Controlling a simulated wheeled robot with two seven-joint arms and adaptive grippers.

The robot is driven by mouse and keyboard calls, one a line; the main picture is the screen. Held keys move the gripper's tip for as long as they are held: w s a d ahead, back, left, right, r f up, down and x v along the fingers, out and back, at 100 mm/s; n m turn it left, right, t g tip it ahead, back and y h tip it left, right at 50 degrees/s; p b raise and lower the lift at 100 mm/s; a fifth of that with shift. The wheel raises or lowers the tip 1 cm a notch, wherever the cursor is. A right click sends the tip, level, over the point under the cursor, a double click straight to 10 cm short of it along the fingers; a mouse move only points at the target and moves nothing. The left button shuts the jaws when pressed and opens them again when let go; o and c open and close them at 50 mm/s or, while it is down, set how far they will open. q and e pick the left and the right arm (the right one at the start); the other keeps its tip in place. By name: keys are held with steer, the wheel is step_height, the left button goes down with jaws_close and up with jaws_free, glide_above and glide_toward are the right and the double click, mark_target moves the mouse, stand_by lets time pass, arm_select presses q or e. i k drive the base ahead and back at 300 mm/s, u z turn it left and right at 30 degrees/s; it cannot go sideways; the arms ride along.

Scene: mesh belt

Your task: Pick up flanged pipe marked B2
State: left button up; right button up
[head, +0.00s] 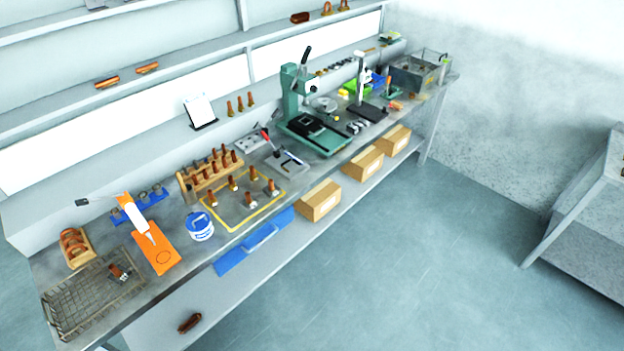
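Several copper-brown flanged pipes stand upright inside a yellow-outlined area (232,228) on the workbench; one flanged pipe (253,175) is near its back edge and another (233,184) is further left. A similar dark copper piece (119,272) is in the wire mesh tray (65,309) at the near left end. More copper pieces stand in a wooden rack (188,187) behind the outlined area. The markings are too small to read, so I cannot tell which is B2. Neither of my grippers is in view.
A blue-and-white tub (200,226), an orange mat (160,256) and a white-and-orange nozzle tool (137,218) lie between tray and outlined area. A green press (296,95) stands further right. Cardboard boxes (320,201) sit on the lower shelf. The floor in front is clear.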

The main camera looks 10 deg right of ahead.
mark_target(272, 190)
steer(key=z, duration=0.35)
steer(key=i, duration=0.75)
steer(key=u, duration=0.6)
steer(key=i, duration=0.65)
steer(key=u, duration=0.75)
